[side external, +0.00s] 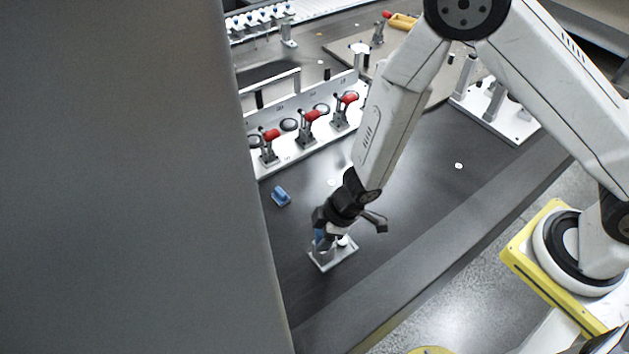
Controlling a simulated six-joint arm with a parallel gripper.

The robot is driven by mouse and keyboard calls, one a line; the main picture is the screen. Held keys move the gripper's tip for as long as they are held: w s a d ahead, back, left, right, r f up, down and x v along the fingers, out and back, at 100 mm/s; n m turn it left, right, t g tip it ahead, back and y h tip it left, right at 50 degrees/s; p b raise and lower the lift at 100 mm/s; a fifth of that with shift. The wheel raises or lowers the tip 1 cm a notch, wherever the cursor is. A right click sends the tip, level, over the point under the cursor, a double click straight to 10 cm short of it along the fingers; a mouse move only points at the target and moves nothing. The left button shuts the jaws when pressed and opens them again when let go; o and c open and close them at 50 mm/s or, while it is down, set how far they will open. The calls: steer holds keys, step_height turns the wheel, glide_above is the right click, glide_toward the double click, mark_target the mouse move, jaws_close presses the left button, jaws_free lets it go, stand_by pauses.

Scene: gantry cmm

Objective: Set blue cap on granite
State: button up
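A small blue piece (281,196) lies on the dark granite surface (420,200), left of my gripper and apart from it. I cannot tell which blue piece is the cap. My gripper points down over this plate, with its fingertips close to it. The fingers are small and partly hidden by the wrist, so I cannot tell whether they are open, or whether they hold the second blue piece.
A large grey column (120,180) blocks the left of the view. A white fixture rail with several red-handled clamps (311,116) stands behind my gripper. A white plate with grey posts (515,127) is at the upper right. The granite right of my gripper is mostly clear.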

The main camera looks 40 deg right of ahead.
jaws_close()
steer(key=shift+r, duration=0.15)
step_height(320, 180, up, 18)
stand_by(1.8)
stand_by(0.5)
